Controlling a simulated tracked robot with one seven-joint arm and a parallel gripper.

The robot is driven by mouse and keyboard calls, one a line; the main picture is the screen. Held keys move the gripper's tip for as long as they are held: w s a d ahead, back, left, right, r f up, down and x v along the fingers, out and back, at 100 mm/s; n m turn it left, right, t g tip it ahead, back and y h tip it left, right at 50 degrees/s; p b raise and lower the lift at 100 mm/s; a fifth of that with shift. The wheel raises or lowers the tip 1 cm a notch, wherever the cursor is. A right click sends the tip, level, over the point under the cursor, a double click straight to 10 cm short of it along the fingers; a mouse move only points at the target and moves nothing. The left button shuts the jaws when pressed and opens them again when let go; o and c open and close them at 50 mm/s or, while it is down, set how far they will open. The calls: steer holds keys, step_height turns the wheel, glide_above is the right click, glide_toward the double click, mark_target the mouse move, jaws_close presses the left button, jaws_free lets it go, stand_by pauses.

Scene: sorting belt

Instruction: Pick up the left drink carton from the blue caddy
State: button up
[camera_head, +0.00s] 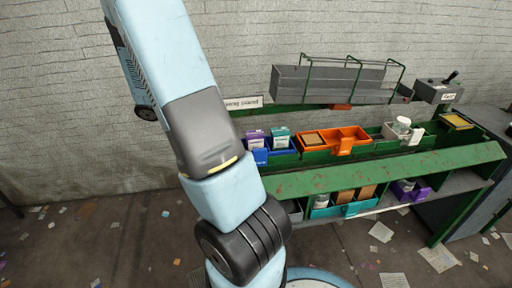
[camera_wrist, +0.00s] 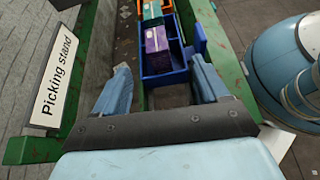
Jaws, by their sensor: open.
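The blue caddy (camera_head: 261,158) stands on the green sorting bench. It holds two drink cartons: a purple one (camera_head: 255,139) on the left and a teal one (camera_head: 280,137) on the right. In the wrist view, the purple carton (camera_wrist: 157,42) is nearer and the teal carton (camera_wrist: 152,13) is beyond it, inside the blue caddy (camera_wrist: 165,78). My gripper (camera_wrist: 157,61) is open and empty. Its fingers are spread wide, with the near end of the caddy and the purple carton ahead between them.
An orange caddy (camera_head: 345,147) adjoins the blue caddy on the right. A "Picking stand" sign (camera_wrist: 55,80) is left of my gripper in the wrist view. A lower shelf holds a teal bin (camera_head: 325,212) and a purple bin (camera_head: 420,191). A grey trough (camera_head: 335,85) rises behind.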

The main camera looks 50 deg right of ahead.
mark_target(253, 133)
steer(key=shift+n+g+h, duration=0.3)
steer(key=x, duration=0.9)
steer(key=shift+w+d+f, duration=0.3)
steer(key=shift+f, duration=0.1)
steer(key=shift+f+x, duration=0.15)
steer(key=shift+x, duration=1.15)
steer(key=shift+f+x, duration=0.2)
steer(key=shift+x, duration=1.15)
steer(key=shift+w+a, duration=0.1)
steer(key=shift+c, duration=0.2)
steer(key=c, duration=1.3)
